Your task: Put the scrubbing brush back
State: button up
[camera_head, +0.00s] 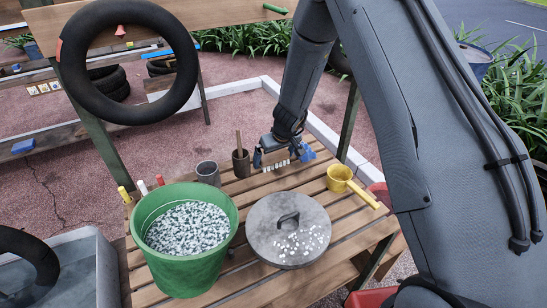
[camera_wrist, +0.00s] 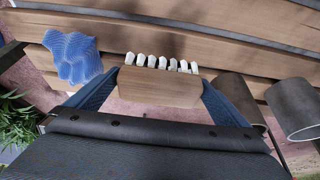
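The scrubbing brush is a wooden block (camera_wrist: 158,88) with a row of white bristle tufts. It sits between the two blue fingers of my gripper (camera_wrist: 160,95) in the wrist view, and both fingers meet its ends. In the head view my gripper (camera_head: 277,156) is low at the far edge of the slatted wooden table (camera_head: 340,228), and the white bristles (camera_head: 275,166) show below it. I cannot tell whether the brush touches the slats. A crumpled blue cloth (camera_wrist: 72,55) lies beside the brush; it also shows in the head view (camera_head: 305,153).
Left of my gripper stand a brown cup (camera_head: 241,166) with a stick and a grey cup (camera_head: 208,174). A green bucket (camera_head: 190,270) of pale pieces and a round grey lid (camera_head: 262,230) are nearer. A yellow dipper (camera_head: 340,178) stands right. A black tyre (camera_head: 75,95) hangs left.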

jog(key=shift+r, duration=0.15)
jog(key=shift+r+p, duration=0.35)
jog(key=v, duration=1.1)
jog(key=s+d+r+m, duration=0.1)
jog(key=s+d+r, duration=0.2)
jog(key=s, duration=0.6)
jog(key=s+d+r+m+g+h, duration=0.1)
jog(key=s+d+r+m, duration=0.1)
jog(key=s, duration=0.6)
jog(key=s+d+r+m+g, duration=0.1)
jog(key=s+d+r, duration=0.3)
jog(key=s, duration=0.5)
jog(key=d, duration=0.2)
jog(key=shift+s+d+r+m+h, duration=0.25)
jog(key=shift+s+d+m+h, duration=0.05)
jog(key=shift+h, duration=0.1)
notch_tip(320, 180, down, 3)
jog(key=b, duration=0.2)
jog(key=shift+g+b, duration=0.35)
jog(key=shift+g, duration=0.05)
